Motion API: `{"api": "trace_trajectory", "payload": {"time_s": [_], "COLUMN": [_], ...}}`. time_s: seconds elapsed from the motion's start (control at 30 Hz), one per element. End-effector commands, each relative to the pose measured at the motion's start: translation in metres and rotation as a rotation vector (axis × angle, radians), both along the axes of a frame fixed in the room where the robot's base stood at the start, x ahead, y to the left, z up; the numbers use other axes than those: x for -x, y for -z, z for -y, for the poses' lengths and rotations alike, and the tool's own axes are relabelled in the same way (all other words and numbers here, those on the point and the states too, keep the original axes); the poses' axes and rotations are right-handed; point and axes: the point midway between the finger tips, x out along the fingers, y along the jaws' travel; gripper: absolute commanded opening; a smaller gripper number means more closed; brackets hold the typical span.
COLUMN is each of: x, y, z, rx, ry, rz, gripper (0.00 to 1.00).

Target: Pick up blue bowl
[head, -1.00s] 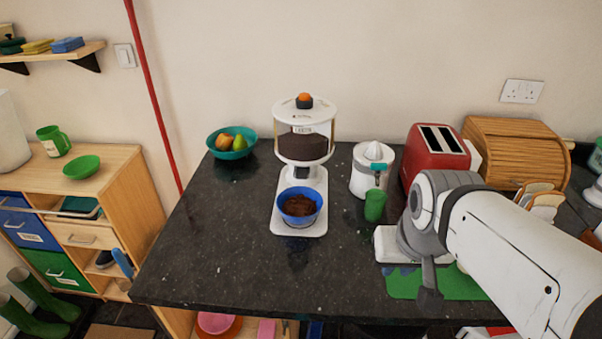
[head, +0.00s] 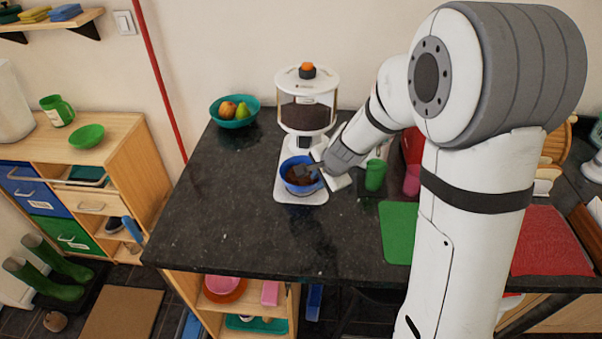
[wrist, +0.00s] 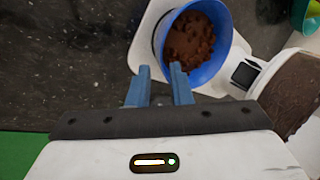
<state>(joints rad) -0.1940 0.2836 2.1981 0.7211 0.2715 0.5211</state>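The blue bowl (head: 290,185) holds dark brown contents and stands on the white base of a dispenser. It also shows in the wrist view (wrist: 222,68), upright. My gripper (head: 311,170) reaches in from the right, at the bowl's right side. In the wrist view my gripper's two blue fingers (wrist: 162,68) are apart, at the bowl's near left rim. The right finger overlaps the bowl's edge and the left finger is outside it. Whether either finger touches the rim cannot be seen.
The dispenser (head: 308,109) rises directly behind the bowl. A green cup (head: 375,175) and a pink cup (head: 411,181) stand to the right. A teal fruit bowl (head: 236,123) is at the back left. The dark counter left of the bowl is clear.

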Motion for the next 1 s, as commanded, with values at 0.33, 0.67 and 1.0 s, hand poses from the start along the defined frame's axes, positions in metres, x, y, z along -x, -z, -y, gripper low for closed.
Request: {"api": "trace_trajectory", "payload": {"time_s": [0.33,0.67,1.0], "x": [-0.017,-0.028,-0.028], "y": [0.042,0.062,0.062], "z": [-0.012,-0.02,-0.02], "rx": [0.0,0.001,0.001], "ry": [-0.002,-0.004,-0.005], "rz": [-0.005,-0.001,-0.001], "gripper": [0.19,0.19,0.02]}}
